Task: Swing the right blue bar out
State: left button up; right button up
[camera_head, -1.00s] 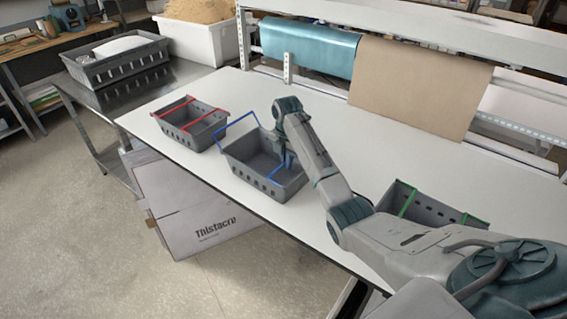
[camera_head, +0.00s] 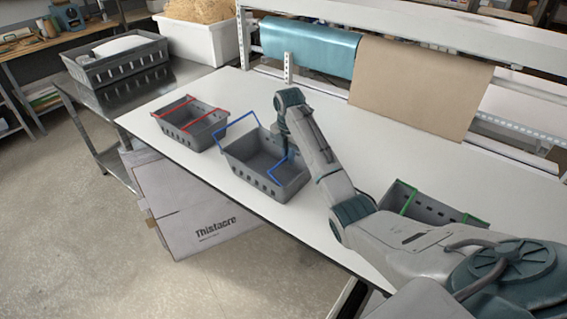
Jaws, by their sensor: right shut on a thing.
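The grey crate with blue bars (camera_head: 241,170) stands on the white table, between the red-barred and green-barred crates. Its left blue bar (camera_head: 236,123) is swung outward and up past the left rim. Its right blue bar (camera_head: 279,168) shows over the right part of the crate, raised a little above the opening. My right gripper (camera_head: 288,153) points down at the far end of this bar and is shut on it; the fingertips are small and partly hidden by my arm. My left gripper is not in view.
A grey crate with red bars (camera_head: 184,128) stands to the left. A grey crate with green bars (camera_head: 434,211) is at the right, partly behind my right arm. Bare white table (camera_head: 330,120) lies behind the blue-barred crate.

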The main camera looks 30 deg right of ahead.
jog(key=shift+s+r, duration=0.15)
jog(key=shift+r, duration=0.1)
jog(key=shift+s+d+r, duration=0.2)
jog(key=shift+s+r, duration=0.2)
jog(key=shift+r, duration=0.1)
jog(key=o, duration=0.4)
dwell(0.5)
